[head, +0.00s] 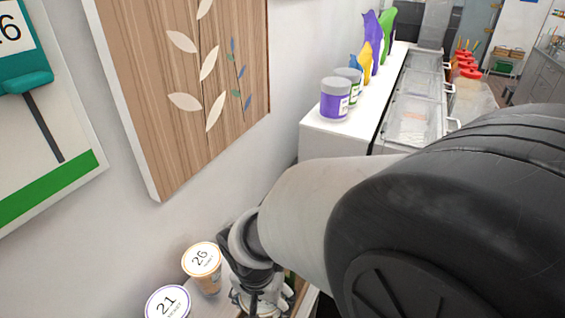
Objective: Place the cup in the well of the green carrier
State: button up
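My gripper (262,296) points down at the bottom edge of the head view, partly hidden by my own arm. Its fingers are small and cut off, so I cannot tell whether they are open or shut, or whether a cup is between them. A cup with a white top marked 26 (202,259) and an orange-brown body stands just left of my gripper, apart from it. A second cup with a white top marked 21 (168,303) stands further left, cut off by the bottom edge. A green carrier with its well cannot be made out.
A wall with a wooden leaf panel (190,80) runs along the left. Behind my arm is a white counter (340,130) with a purple tub (335,98), colourful pouches (372,40) and clear-lidded bins (415,115). My arm covers the lower right.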

jog(key=shift+f, duration=1.15)
jog(key=shift+f+b, duration=0.2)
jog(key=shift+b, duration=0.2)
jog(key=o, duration=1.5)
jog(key=shift+o, duration=0.2)
jog(key=shift+r, duration=0.1)
